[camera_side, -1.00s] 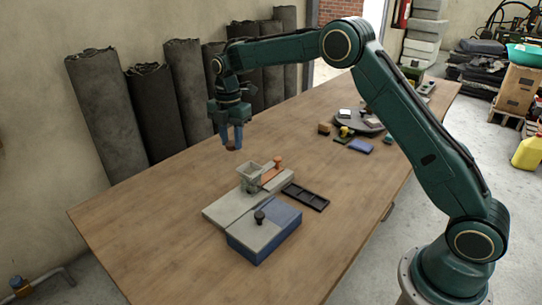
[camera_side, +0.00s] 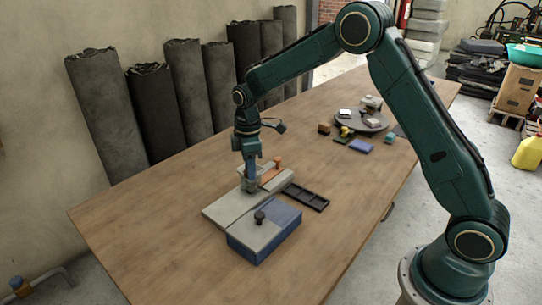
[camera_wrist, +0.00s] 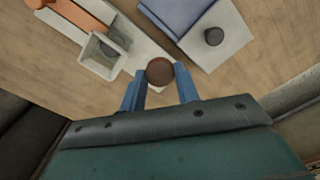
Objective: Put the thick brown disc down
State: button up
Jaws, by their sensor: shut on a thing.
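The thick brown disc (camera_wrist: 160,71) is between the blue fingers of my gripper (camera_wrist: 160,88) in the wrist view. My gripper is shut on it. In the side view my gripper (camera_side: 250,182) points down at the small grey open-topped box on the grey base and covers most of that box. The disc cannot be made out there. In the wrist view the grey box (camera_wrist: 103,54) is to the left of the disc, with a pale base strip (camera_wrist: 148,48) beyond the disc. I cannot tell whether the disc touches anything below.
An orange piece (camera_side: 276,169) stands behind the box. A blue and grey block (camera_side: 265,235) with a black knob (camera_side: 260,217) is in front. A black tray (camera_side: 306,197) lies right. A round turntable (camera_side: 362,120) with small blocks is farther back. The table's left side is bare.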

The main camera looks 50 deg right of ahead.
jog(key=s+f+m, duration=0.5)
jog(key=s+m, duration=0.5)
jog(key=shift+s+m, duration=0.4)
notch_tip(320, 180, up, 11)
jog(key=n, duration=0.3)
send_over(293, 190)
jog(key=shift+s+r, duration=0.1)
notch_tip(293, 190, down, 20)
dwell(0.6)
jog(key=shift+f, duration=0.6)
